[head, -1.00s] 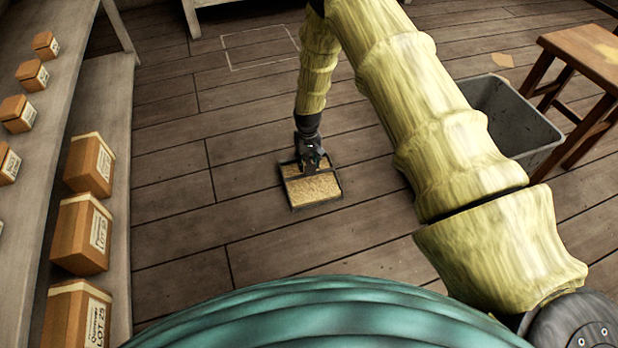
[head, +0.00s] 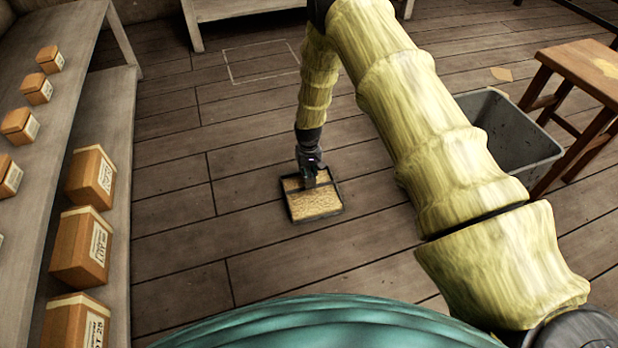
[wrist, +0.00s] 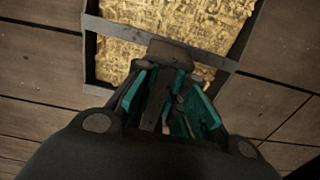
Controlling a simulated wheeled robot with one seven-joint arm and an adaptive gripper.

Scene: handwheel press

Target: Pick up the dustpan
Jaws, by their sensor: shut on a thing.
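The dustpan (head: 315,205) is a dark-rimmed square pan filled with a yellow, crumbly material. In the head view it is just left of the middle, at or close above the floor; I cannot tell whether it touches. In the wrist view the pan (wrist: 165,33) fills the top middle, with a dark bar across its near part. My gripper (head: 308,174) is above the pan's back part. In the wrist view its teal-lined fingers (wrist: 170,105) are shut on the dustpan's dark handle, which is mostly hidden between them.
A grey bin (head: 510,130) stands to the right, beside a wooden stool (head: 585,75). Shelves with several labelled boxes (head: 80,245) line the left. A pale outlined rectangle (head: 262,63) is marked on the floor behind the arm. The floor around the pan is mostly clear.

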